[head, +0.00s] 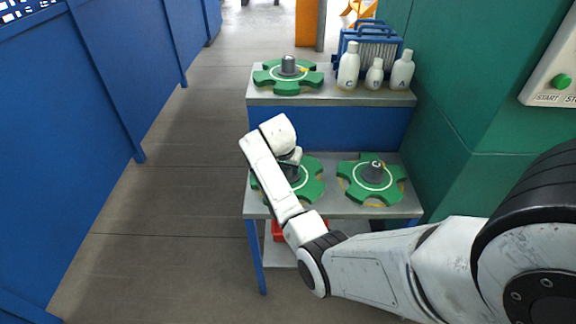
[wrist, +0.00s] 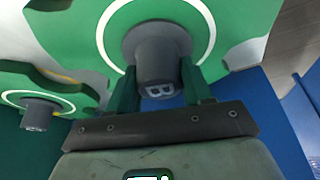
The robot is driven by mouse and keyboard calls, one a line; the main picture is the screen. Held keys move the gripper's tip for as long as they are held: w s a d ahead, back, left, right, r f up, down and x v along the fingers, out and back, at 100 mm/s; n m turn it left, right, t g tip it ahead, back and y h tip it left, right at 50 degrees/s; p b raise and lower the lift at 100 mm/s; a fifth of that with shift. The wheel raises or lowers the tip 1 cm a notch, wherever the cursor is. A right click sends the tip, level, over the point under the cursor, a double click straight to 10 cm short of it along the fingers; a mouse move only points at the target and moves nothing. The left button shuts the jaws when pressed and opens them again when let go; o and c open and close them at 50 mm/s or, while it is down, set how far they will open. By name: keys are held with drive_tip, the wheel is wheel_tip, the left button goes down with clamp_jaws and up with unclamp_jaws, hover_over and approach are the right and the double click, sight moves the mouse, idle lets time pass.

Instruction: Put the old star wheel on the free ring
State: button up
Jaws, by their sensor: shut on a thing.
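My gripper (wrist: 160,82) is shut on the grey hub (wrist: 158,50) of a green star wheel (wrist: 235,25), with one finger on each side. The hub bears a letter B. In the head view this held wheel (head: 312,181) is at the left of the lower shelf, partly hidden by my arm; I cannot tell whether it is lifted. A second green wheel (head: 372,180) lies to its right, with yellow showing at its edge, and also shows in the wrist view (wrist: 35,95). A third wheel (head: 288,75) lies on the upper shelf. No bare ring is visible.
The upper shelf (head: 330,97) also holds white bottles (head: 375,72) and a blue crate (head: 368,45) at right. The lower shelf (head: 335,208) has a red thing (head: 277,231) beneath it. A green cabinet (head: 455,110) stands close at right. Open floor (head: 170,220) lies left.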

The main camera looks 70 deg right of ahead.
drive_tip(key=o, duration=1.4)
drive_tip(key=shift+f, duration=0.1)
drive_tip(key=shift+c, duration=0.2)
drive_tip(key=shift+f, duration=0.1)
drive_tip(key=v, duration=1.1)
